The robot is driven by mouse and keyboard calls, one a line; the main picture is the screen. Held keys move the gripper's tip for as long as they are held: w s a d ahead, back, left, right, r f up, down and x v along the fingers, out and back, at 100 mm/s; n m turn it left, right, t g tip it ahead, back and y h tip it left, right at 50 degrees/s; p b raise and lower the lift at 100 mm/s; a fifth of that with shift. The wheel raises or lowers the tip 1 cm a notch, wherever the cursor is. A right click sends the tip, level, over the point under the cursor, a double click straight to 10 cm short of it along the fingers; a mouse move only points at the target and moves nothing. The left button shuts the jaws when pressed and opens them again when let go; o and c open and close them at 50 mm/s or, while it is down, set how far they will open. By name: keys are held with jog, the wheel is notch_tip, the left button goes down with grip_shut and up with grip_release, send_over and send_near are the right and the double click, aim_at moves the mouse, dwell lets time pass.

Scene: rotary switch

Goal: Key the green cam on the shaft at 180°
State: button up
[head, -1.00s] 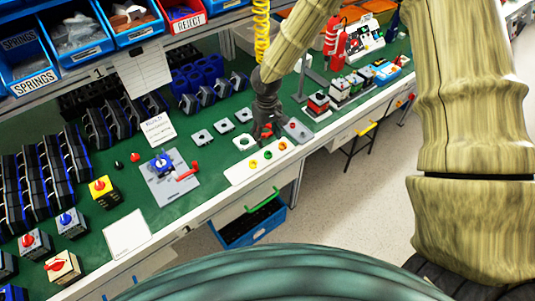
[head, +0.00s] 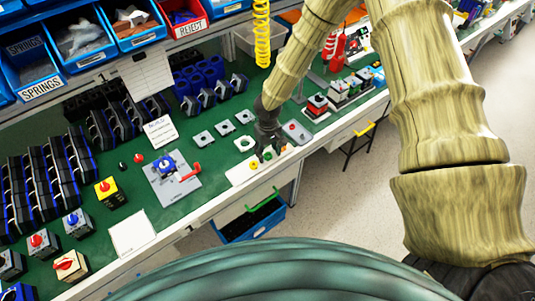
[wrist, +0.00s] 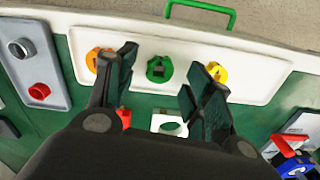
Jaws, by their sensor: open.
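The green cam (wrist: 160,69) lies on a white tray (wrist: 262,88), between an orange cam (wrist: 92,60) and a yellow cam (wrist: 221,72). My gripper (wrist: 163,76) is open above the tray, with one finger on each side of the green cam and nothing held. In the head view my gripper (head: 268,153) hangs over the tray, with the green cam (head: 267,157) just below it. The fixture (head: 165,164), a blue-topped unit with a red lever on a grey plate, stands to the left. I cannot make out its shaft.
A grey tray (wrist: 38,62) with a red part and a round metal part lies beside the white tray. Pale square housings (head: 224,127) lie behind. Several finished switches (head: 108,192) stand at the left. A white sheet (head: 131,232) lies near the front edge.

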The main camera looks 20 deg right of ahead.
jog(key=shift+f, duration=0.6)
jog(key=c, duration=0.8)
jog(key=shift+r, duration=0.15)
